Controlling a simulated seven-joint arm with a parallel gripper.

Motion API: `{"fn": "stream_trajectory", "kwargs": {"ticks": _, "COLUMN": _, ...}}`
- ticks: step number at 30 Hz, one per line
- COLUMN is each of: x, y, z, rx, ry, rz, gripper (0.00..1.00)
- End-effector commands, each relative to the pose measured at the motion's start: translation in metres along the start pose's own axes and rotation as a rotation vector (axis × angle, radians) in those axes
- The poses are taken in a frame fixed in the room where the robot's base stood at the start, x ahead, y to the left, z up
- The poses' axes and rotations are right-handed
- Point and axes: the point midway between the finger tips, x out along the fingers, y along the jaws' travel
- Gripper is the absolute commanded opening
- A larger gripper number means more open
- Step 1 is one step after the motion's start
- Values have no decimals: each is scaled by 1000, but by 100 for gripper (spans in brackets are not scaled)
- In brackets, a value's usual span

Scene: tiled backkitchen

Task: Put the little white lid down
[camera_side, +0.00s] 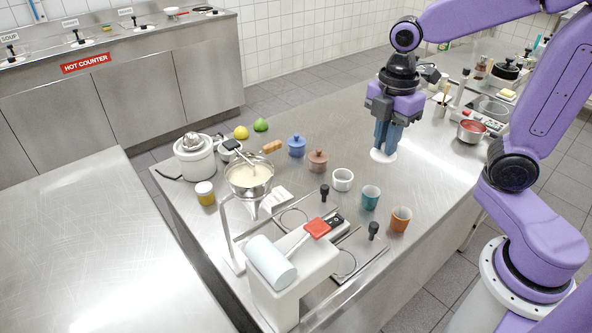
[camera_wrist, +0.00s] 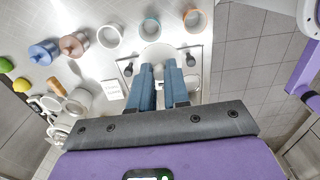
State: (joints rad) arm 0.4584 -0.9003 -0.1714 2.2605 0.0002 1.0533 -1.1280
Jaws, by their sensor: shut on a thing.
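My gripper (camera_side: 384,150) points straight down, its blue fingers shut on the little white lid (camera_side: 382,156). The lid is a round white disc at the fingertips, over the right part of the steel counter; its exact height is hard to tell. In the wrist view the lid (camera_wrist: 153,52) shows just beyond the fingertips, partly hidden by them. An open white pot (camera_side: 343,179) stands on the counter to the lid's lower left in the side view. Lidded blue (camera_side: 297,147) and pinkish-brown (camera_side: 318,161) pots stand further left.
A teal cup (camera_side: 371,197) and an orange cup (camera_side: 401,219) stand in front. Bare steel surrounds the gripper.

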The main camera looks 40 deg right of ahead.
Motion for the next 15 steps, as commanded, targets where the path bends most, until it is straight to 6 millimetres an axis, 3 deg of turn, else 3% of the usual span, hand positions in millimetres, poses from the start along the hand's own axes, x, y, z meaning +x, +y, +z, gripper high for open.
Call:
{"fn": "stream_trajectory", "kwargs": {"ticks": 6, "x": 12, "y": 53, "z": -30, "rx": 0, "ry": -2, "rz": -5, "gripper": 0}}
{"fn": "stream_trajectory", "kwargs": {"ticks": 15, "x": 26, "y": 91, "z": -50, "rx": 0, "ry": 0, "rz": -2, "gripper": 0}}
